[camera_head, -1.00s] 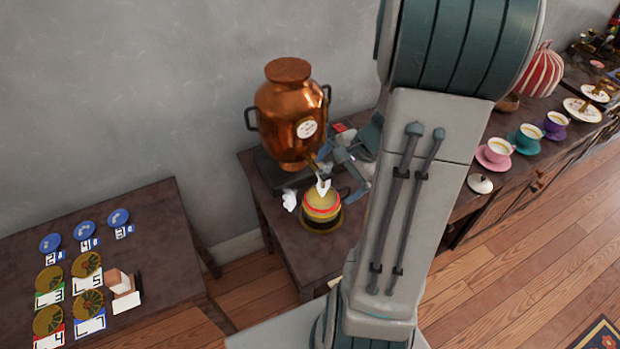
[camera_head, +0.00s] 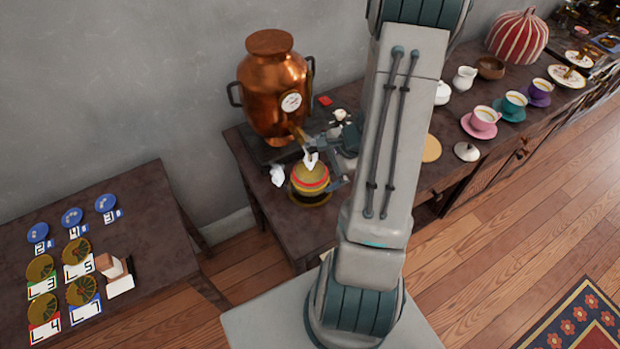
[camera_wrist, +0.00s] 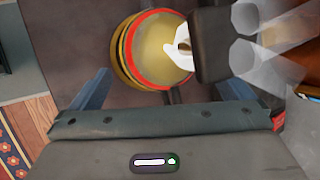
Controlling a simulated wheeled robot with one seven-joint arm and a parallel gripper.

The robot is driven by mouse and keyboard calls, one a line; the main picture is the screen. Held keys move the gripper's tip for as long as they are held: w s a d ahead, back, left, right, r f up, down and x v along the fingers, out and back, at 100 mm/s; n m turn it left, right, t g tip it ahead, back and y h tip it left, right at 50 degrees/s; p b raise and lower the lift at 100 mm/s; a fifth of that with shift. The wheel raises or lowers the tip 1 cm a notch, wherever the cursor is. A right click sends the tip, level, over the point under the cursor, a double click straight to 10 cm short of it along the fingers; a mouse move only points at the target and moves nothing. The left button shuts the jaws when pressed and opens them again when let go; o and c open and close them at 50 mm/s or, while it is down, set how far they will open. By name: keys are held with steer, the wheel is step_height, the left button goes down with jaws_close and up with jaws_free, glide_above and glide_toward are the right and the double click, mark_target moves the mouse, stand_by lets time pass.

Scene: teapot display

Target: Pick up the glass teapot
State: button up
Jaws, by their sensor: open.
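No teapot that I can clearly tell as glass shows. A round yellow vessel with a red band (camera_head: 310,180) stands on a golden saucer (camera_head: 311,201) below the copper urn's tap. In the wrist view the vessel (camera_wrist: 155,55) is seen from above, just beyond my fingers. A white piece hides part of it. My gripper (camera_head: 324,165) is open and empty, close on the vessel's right side in the head view; I cannot tell whether it touches. Pale see-through shapes (camera_wrist: 290,45) show at the wrist view's right edge; I cannot tell what they are.
A crumpled white thing (camera_head: 277,175) lies left of the vessel. Cups on saucers (camera_head: 481,122) stand to the right. A lower table (camera_head: 140,225) holds plates and number cards.

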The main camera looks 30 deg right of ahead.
mark_target(316, 172)
steer(key=shift+x, duration=2.5)
steer(key=c, duration=1.3)
steer(key=shift+d, duration=0.1)
steer(key=shift+r, duration=0.15)
